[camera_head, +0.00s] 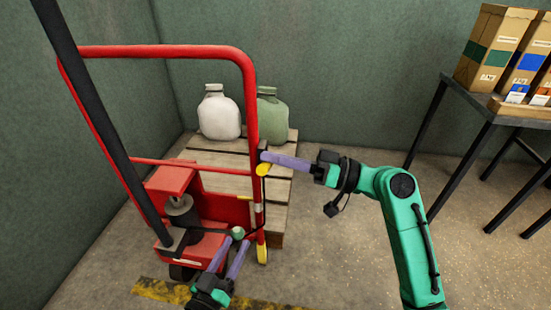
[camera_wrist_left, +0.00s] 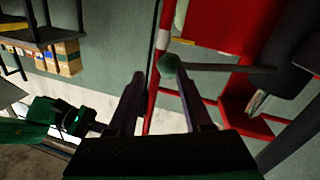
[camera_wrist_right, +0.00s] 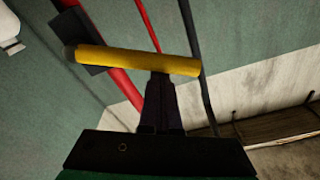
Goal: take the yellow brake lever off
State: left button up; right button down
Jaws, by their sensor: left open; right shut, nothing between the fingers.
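The yellow brake lever (camera_head: 263,169) is on the right upright of the red cart frame (camera_head: 250,100). In the right wrist view the lever (camera_wrist_right: 135,62) is a yellow bar lying across the picture, with a black block at its left end. My right gripper (camera_head: 267,157) is shut and empty. Its fingertips (camera_wrist_right: 160,76) are at the lever's lower edge in that view; I cannot tell whether they touch it. My left gripper (camera_head: 235,246) is open, low by the cart. A green knob (camera_wrist_left: 168,65) on a grey rod is just beyond its fingertips (camera_wrist_left: 160,78).
A white jug (camera_head: 218,115) and a green jug (camera_head: 272,116) stand on a wooden pallet (camera_head: 285,165) behind the cart. A dark table (camera_head: 480,108) with cartons (camera_head: 495,47) is at the right. The floor between cart and table is clear.

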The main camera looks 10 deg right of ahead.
pick_arm(q)
jog(key=shift+w+r, duration=0.15)
jog(key=shift+r, duration=0.1)
dwell(0.3)
dwell(0.4)
